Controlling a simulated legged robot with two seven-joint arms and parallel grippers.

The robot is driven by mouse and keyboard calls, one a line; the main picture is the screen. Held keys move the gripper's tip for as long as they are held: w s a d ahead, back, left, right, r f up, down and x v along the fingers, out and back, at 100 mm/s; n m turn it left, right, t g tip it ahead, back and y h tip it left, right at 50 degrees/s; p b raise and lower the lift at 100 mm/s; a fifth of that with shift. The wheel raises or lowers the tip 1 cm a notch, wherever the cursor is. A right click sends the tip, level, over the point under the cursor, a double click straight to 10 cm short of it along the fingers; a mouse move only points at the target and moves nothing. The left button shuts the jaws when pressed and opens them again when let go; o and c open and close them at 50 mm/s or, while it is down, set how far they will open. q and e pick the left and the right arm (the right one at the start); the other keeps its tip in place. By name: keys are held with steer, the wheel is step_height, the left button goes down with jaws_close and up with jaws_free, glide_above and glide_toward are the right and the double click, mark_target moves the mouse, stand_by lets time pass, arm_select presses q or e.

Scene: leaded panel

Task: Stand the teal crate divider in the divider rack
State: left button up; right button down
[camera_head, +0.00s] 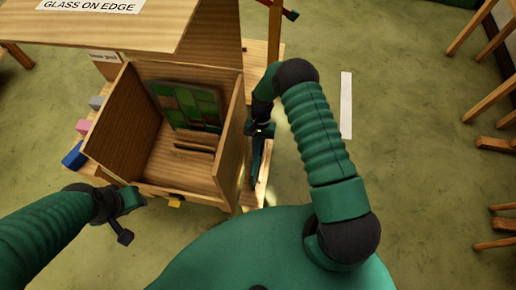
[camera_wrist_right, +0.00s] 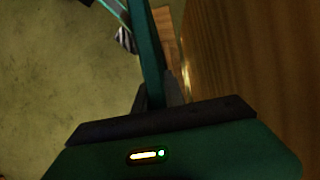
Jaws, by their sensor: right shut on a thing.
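My right gripper (camera_head: 259,131) is outside the right wall of an open wooden box, pointing down and shut on the teal crate divider (camera_head: 257,163). The divider is seen nearly edge-on in the head view. In the right wrist view the divider (camera_wrist_right: 148,50) is a thin teal strip rising from the gripper, beside a wooden wall. Low wooden slats (camera_head: 194,150) stand inside the box; I cannot tell whether they are the divider rack. My left gripper (camera_head: 127,205) is at the box's front left corner, with nothing visible in it; its jaw opening is unclear.
The wooden box (camera_head: 124,125) holds a green leaded panel (camera_head: 188,105) leaning at its back. A board marked "GLASS ON EDGE" (camera_head: 110,28) overhangs behind. Blue (camera_head: 74,156), pink and grey blocks lie left of the box. Stools stand far right; the floor between is mostly clear.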

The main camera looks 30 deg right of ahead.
steer(key=shift+f+b, duration=0.35)
steer(key=shift+f, duration=0.05)
steer(key=c, duration=1.3)
jaws_free()
steer(key=p+v, duration=0.4)
steer(key=v, duration=1.2)
steer(key=shift+d+r, duration=0.1)
steer(key=shift+r, duration=0.05)
steer(key=shift+w+r, duration=0.15)
steer(key=shift+r, duration=0.2)
steer(key=s+a+r+n+t+h, duration=0.25)
steer(key=s+r, duration=0.25)
steer(key=r, duration=0.5)
steer(key=s+a+r+n+t, duration=0.2)
steer(key=s+r+n, duration=0.1)
steer(key=s, duration=0.3)
steer(key=s+a+r+n+t, duration=0.2)
steer(key=s+r, duration=0.1)
steer(key=s, duration=0.2)
steer(key=r+p, duration=1)
steer(key=p, duration=0.1)
steer(key=r+p, duration=1.1)
steer(key=shift+d+r, duration=0.25)
steer(key=shift+r, duration=0.1)
